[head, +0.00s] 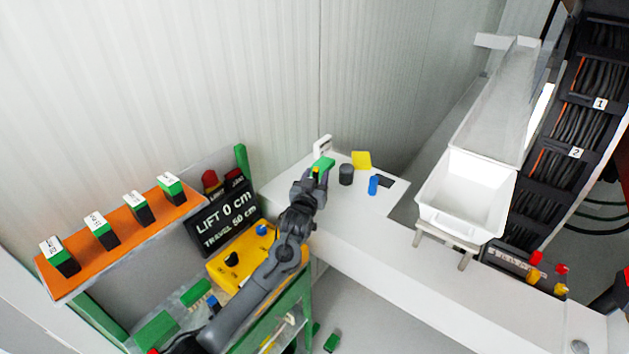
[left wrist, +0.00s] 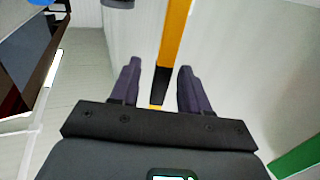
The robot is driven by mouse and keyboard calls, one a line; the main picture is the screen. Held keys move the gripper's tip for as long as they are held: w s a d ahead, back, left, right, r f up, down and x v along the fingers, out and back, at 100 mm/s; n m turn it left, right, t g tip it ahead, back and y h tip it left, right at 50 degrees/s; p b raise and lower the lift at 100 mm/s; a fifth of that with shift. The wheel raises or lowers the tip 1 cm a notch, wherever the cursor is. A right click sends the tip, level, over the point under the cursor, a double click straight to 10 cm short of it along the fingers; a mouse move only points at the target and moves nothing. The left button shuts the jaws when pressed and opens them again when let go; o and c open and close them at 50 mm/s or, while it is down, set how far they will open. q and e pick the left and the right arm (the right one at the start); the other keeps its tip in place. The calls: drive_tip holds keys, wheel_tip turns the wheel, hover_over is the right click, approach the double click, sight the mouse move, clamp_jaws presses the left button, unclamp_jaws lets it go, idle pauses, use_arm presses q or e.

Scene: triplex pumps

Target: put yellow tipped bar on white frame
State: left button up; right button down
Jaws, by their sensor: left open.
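In the left wrist view a bar (left wrist: 175,35) with yellow and black sections runs between the two fingers of my left gripper (left wrist: 158,85). The fingers are open, with a gap on each side of the bar. I cannot tell how deep the bar lies between them. In the head view my left gripper (head: 314,180) is over the far left end of the white counter, and a small yellow spot shows by its fingers. A small white upright piece (head: 322,145) stands just beyond it, perhaps the white frame; its lower part is hidden.
A green block (head: 323,163) is close to the gripper. A black cylinder (head: 346,174), a blue cylinder (head: 373,186) and a yellow square (head: 361,160) are to its right. A white bin (head: 462,222) stands farther right. The counter between is clear. An orange shelf (head: 118,240) is at left.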

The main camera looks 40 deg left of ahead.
use_arm(q)
drive_tip(key=shift+r, duration=0.15)
drive_tip(key=v, duration=1.2)
drive_tip(key=s+d+f+m+g+h, duration=0.4)
drive_tip(key=s+d+f+g+h, duration=0.15)
drive_tip(key=s+d+f, duration=0.7)
drive_tip(key=s+d+f+m+g+h, duration=0.1)
drive_tip(key=s+d+f+g, duration=0.1)
drive_tip(key=s, duration=0.8)
drive_tip(key=s+d+f+m+g, duration=0.1)
drive_tip(key=s+f+g, duration=0.3)
drive_tip(key=s, duration=0.6)
drive_tip(key=shift+s+d+f+m+g+h+p, duration=0.3)
drive_tip(key=shift+d+f+g+h+p, duration=0.1)
drive_tip(key=shift+d+g, duration=0.35)
drive_tip(key=shift+r, duration=0.1)
